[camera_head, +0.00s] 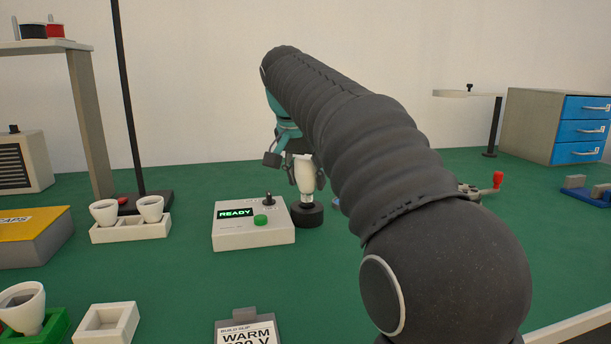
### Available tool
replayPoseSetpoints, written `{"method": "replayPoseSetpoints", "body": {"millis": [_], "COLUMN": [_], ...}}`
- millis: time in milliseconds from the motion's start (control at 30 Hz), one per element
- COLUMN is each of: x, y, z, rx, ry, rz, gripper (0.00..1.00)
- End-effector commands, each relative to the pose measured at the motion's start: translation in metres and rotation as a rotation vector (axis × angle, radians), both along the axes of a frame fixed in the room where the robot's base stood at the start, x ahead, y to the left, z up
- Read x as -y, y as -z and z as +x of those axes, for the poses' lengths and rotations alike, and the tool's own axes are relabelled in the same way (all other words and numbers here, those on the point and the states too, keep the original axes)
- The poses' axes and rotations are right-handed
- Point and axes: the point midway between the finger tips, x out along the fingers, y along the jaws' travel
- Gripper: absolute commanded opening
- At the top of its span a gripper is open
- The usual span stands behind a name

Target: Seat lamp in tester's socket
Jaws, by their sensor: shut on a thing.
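The tester (254,234) is a pale box with a green READY display, a green button and a small black toggle. A black round socket (307,215) stands at its right side. My gripper (303,176) is shut on a white lamp (304,173), which is upright directly above the socket. The lamp's lower end meets or nearly meets the socket; I cannot tell whether it is inside. My dark arm crosses the middle of the view and hides what lies behind it.
Two white cups (150,208) stand in a pale holder (132,233) left of the tester. A black pole (128,100) rises behind them. A slip reading WARM (247,334) and an empty pale tray (106,323) are in front. Blue drawers (582,133) stand at the far right.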

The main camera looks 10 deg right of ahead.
Motion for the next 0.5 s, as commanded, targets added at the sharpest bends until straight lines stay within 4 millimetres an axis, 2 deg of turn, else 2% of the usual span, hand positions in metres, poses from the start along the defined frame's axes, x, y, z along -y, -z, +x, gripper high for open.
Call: {"method": "replayPoseSetpoints", "body": {"millis": [500], "x": [0.0], "y": [0.0048], "z": [-0.0001], "rx": [0.0], "ry": [0.0], "rz": [0.0], "gripper": [0.19]}}
